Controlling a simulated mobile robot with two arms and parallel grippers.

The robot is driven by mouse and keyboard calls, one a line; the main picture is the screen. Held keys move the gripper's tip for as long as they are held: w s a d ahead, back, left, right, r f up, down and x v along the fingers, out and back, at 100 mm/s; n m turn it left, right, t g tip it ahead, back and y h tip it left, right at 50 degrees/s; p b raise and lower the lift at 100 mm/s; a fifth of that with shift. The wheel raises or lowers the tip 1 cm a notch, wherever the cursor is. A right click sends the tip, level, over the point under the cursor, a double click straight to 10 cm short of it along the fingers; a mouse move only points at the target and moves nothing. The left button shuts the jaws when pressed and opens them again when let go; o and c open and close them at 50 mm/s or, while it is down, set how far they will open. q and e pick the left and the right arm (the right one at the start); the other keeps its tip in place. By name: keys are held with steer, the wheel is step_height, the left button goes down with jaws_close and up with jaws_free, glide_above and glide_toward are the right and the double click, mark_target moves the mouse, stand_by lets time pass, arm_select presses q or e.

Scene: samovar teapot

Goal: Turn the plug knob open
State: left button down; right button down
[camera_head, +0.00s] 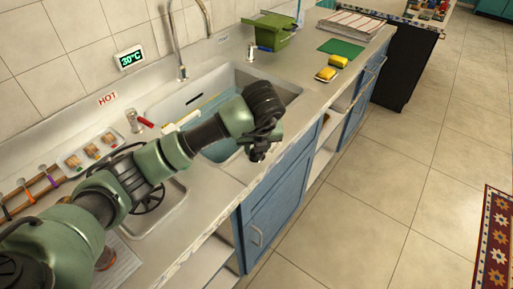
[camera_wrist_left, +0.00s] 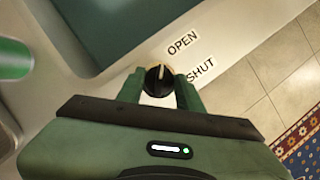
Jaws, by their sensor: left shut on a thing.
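The plug knob (camera_wrist_left: 155,80) is a small round black knob with a white pointer line, on the pale metal at the sink's edge in the left wrist view. The labels OPEN (camera_wrist_left: 182,42) and SHUT (camera_wrist_left: 201,69) are printed to its right. The pointer line stands nearly upright in that view. My left gripper (camera_wrist_left: 160,87) is shut on the knob, one green finger on each side. In the head view my left gripper (camera_head: 258,152) is at the sink's front rim and hides the knob. My right gripper is in neither view.
The sink basin (camera_head: 228,80) lies behind my left arm, with a tall faucet (camera_head: 181,72) at its back.

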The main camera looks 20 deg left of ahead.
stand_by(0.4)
arm_select(q)
steer(key=c, duration=0.9)
jaws_free()
steer(key=shift+c, duration=0.2)
steer(key=v, duration=0.8)
steer(key=shift+b, duration=0.4)
steer(key=shift+d+f, duration=0.1)
